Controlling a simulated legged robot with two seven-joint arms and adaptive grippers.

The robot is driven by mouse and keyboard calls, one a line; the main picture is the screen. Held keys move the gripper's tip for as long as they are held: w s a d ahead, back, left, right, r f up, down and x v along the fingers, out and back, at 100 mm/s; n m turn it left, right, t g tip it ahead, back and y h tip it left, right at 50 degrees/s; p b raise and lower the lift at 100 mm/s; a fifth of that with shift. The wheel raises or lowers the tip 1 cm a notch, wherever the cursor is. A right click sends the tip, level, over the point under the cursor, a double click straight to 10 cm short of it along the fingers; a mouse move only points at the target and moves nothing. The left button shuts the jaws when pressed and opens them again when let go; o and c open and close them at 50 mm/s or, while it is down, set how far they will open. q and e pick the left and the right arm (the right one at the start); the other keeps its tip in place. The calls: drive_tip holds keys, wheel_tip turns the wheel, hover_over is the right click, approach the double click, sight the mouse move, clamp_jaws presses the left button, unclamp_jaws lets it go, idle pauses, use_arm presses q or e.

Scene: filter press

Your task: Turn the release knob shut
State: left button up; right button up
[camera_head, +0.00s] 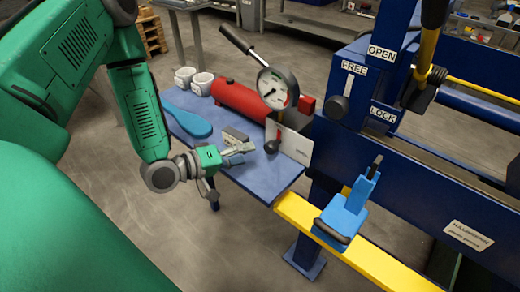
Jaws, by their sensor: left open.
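A small dark knob (271,147) with a short stem stands beside a white label plate (289,146) at the near end of the red hand pump (241,100); it looks like the release knob. The plate's print and the knob's turn position are too small to read. My left gripper (246,152) is open and empty, to the left of the knob, with its fingers pointing at it and a small gap between. A round gauge (277,88) stands above the knob. My right gripper is out of view.
A blue shelf (262,182) carries the pump, white rolls (193,81), a blue paddle-shaped thing (187,119) and a grey block (235,136). A pump lever (237,40) slopes above. The blue press frame with FREE, OPEN and LOCK labels (349,67) stands right.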

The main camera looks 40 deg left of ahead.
use_arm(q)
drive_tip(key=v, duration=0.3)
drive_tip(key=shift+s+a, duration=0.2)
drive_tip(key=shift+s, duration=0.05)
drive_tip(key=shift+s, duration=0.1)
idle(0.3)
